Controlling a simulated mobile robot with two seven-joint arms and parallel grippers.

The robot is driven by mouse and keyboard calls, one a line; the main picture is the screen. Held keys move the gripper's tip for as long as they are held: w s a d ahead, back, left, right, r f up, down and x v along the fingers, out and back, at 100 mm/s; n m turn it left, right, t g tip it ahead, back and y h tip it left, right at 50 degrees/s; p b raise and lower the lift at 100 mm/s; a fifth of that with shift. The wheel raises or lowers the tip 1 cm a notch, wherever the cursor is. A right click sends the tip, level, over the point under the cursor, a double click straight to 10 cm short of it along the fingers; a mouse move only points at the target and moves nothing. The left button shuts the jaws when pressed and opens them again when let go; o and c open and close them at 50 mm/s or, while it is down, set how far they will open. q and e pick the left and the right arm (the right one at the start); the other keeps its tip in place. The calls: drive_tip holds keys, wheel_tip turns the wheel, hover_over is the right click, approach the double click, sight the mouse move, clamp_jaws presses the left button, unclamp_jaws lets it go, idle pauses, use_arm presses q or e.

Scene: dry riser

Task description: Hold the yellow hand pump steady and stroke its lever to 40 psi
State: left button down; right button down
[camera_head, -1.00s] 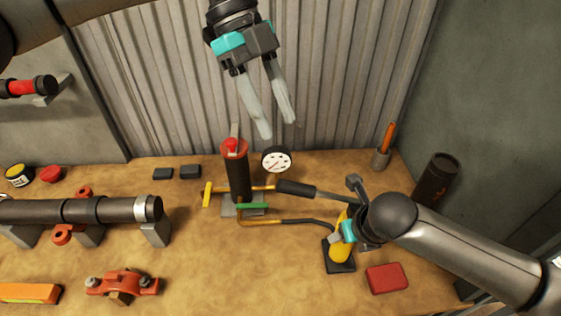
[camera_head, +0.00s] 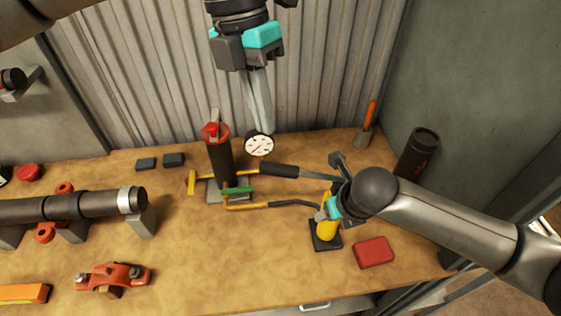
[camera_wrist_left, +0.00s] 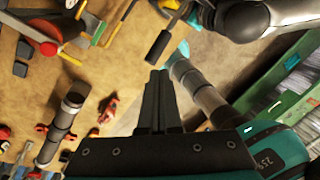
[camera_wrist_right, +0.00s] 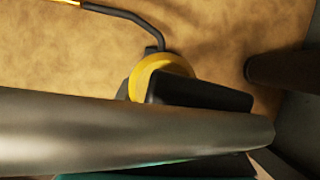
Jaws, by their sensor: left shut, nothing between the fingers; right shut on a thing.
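The yellow hand pump (camera_head: 327,231) stands on a black base plate (camera_head: 325,241) at the right of the bench. My right gripper (camera_head: 334,208) is shut on the pump's body. The pump's lever (camera_head: 279,170), with a dark grip, sticks out to the left above the bench. My left gripper (camera_head: 262,128) is shut and empty, above and behind the lever grip and close to the white gauge (camera_head: 259,145) in the head view. The gauge's numbers are too small to read. In the right wrist view the yellow pump (camera_wrist_right: 160,73) is partly hidden by a dark bar.
A dark riser pipe with a red top (camera_head: 218,155) stands left of the gauge, with a green lever (camera_head: 238,190) and yellow handle. A hose (camera_head: 292,203) runs to the pump. A red block (camera_head: 373,252) lies right of the pump. A dark cylinder (camera_head: 417,154) stands behind.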

sight(274, 164)
use_arm(q)
drive_tip(key=m, duration=0.4)
drive_tip(key=shift+s+d+t+y, duration=0.2)
drive_tip(key=shift+d+t+y, duration=0.05)
drive_tip(key=shift+t+y, duration=0.05)
drive_tip(key=m, duration=0.3)
drive_tip(key=m+t, duration=0.1)
drive_tip(key=m, duration=0.1)
drive_tip(key=shift+s+d+r, duration=0.1)
drive_tip(key=shift+d, duration=0.15)
drive_tip(key=shift+d+f, duration=0.15)
drive_tip(key=shift+f, duration=1.6)
drive_tip(key=shift+d+f, duration=0.15)
drive_tip(key=shift+f, duration=1.6)
drive_tip(key=shift+f, duration=2.25)
